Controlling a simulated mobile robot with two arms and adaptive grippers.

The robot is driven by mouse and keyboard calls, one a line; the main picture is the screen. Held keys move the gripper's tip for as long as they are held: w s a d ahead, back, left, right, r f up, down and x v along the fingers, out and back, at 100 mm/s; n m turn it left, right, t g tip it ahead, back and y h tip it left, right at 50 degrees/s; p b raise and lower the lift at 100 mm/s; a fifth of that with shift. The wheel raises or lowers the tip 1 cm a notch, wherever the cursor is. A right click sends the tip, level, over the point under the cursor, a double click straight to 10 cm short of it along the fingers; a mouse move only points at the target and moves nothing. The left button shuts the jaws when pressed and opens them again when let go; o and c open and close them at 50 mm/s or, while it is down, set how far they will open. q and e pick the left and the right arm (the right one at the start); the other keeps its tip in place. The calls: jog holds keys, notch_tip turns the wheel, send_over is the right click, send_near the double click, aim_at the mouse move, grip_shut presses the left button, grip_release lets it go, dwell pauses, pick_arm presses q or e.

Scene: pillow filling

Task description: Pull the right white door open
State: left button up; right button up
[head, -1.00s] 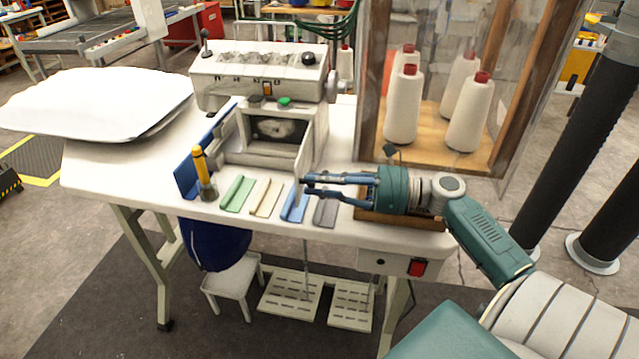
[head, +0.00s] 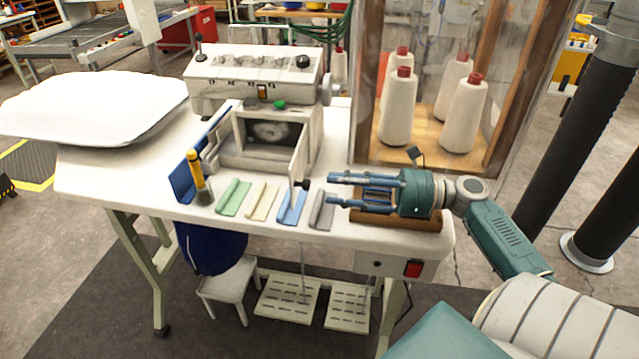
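The right white door (head: 299,152) is a thin panel on the right side of the white machine's box opening (head: 272,132). It stands swung out toward me, with a dark knob near its lower front end. The inside of the box shows a pale, round shape. My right gripper (head: 329,188) is to the right of the door, over the table's front part. Its two blue fingers point left and are apart with nothing between them. Its tips are clear of the door by a small gap. My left gripper is not in view.
Green, cream, blue and grey strips lie along the table's (head: 130,190) front edge. A yellow-handled brush (head: 198,178) stands at left. A white pillow (head: 90,105) lies on the left end. A clear-walled cabinet with thread cones (head: 398,110) stands behind my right gripper.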

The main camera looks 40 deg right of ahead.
jog(key=v, duration=0.6)
jog(key=shift+s, duration=0.15)
dwell(0.4)
